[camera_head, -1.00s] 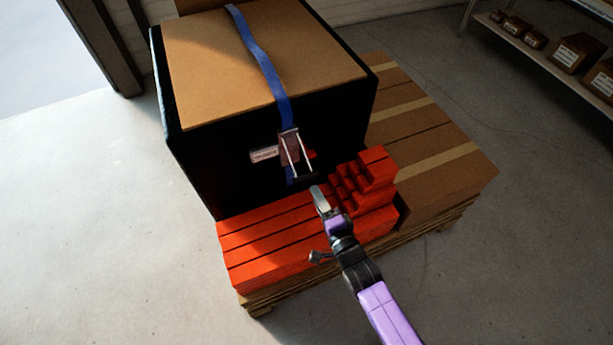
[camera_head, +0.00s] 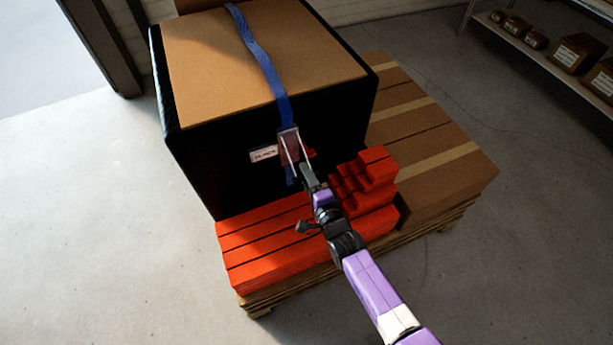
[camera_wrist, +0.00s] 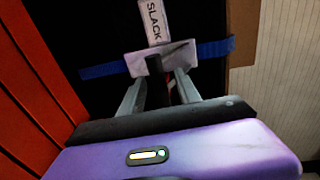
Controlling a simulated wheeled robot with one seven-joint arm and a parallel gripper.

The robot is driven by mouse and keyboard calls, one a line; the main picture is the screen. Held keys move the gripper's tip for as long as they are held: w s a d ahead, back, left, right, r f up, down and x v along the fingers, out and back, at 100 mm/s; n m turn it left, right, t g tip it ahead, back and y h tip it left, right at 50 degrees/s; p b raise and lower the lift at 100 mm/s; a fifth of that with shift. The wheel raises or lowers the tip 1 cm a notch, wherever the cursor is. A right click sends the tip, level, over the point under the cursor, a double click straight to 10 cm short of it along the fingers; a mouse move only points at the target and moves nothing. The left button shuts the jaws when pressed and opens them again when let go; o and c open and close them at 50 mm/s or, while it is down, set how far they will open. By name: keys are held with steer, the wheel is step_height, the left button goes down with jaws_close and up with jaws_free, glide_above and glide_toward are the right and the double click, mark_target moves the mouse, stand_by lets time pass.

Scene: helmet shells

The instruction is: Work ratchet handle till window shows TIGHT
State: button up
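The ratchet (camera_head: 289,146) sits on a blue strap (camera_head: 262,65) over the front of a black-sided load with a brown top. In the wrist view its plate (camera_wrist: 178,57) stands ahead, and the white window label (camera_wrist: 154,22) reads SLACK. The handle has pale side bars and a dark grip (camera_wrist: 153,66), pointing outward from the load. My gripper (camera_wrist: 160,78) has its two grey fingers apart, one on each side of the grip. I cannot tell whether they touch it. In the head view my gripper (camera_head: 308,180) overlaps the handle's end.
Red stacked blocks (camera_head: 364,172) stand just right of and below my gripper. A red layer (camera_head: 265,240) lies below on the pallet, with brown cartons (camera_head: 430,130) at right. A shelf with boxes (camera_head: 575,52) stands far right. The floor at left is clear.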

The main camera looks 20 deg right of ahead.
jaws_close()
stand_by(1.4)
